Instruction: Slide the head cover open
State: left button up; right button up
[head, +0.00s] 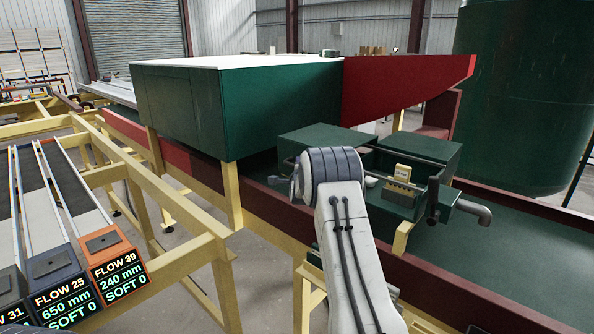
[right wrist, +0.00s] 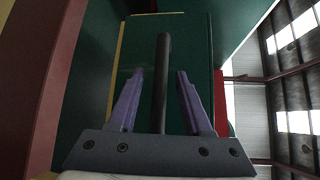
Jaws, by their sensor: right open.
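A green head box (head: 418,148) sits over the red-edged channel at the middle right in the head view. A thin dark bar (head: 410,157) runs along its front. I cannot tell for sure which part is the sliding cover. My right arm reaches up to the box, and its wrist hides part of it and the gripper's fingers. In the right wrist view my right gripper (right wrist: 160,74) has its two purple fingers apart, with a dark bar (right wrist: 164,50) between them in the picture. Contact cannot be told. A green panel (right wrist: 190,35) lies beyond. My left gripper is out of view.
A large green box (head: 235,105) with a red end stands behind on yellow legs. A green tank (head: 525,95) is at the right. Labelled orange and dark blocks (head: 110,252) sit at the lower left. A grey pipe (head: 475,210) sticks out near the head box.

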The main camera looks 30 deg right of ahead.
jog(key=b+v, duration=0.3)
jog(key=v, duration=0.7)
jog(key=shift+s+b, duration=0.15)
jog(key=shift+b, duration=0.2)
jog(key=shift+a, duration=0.15)
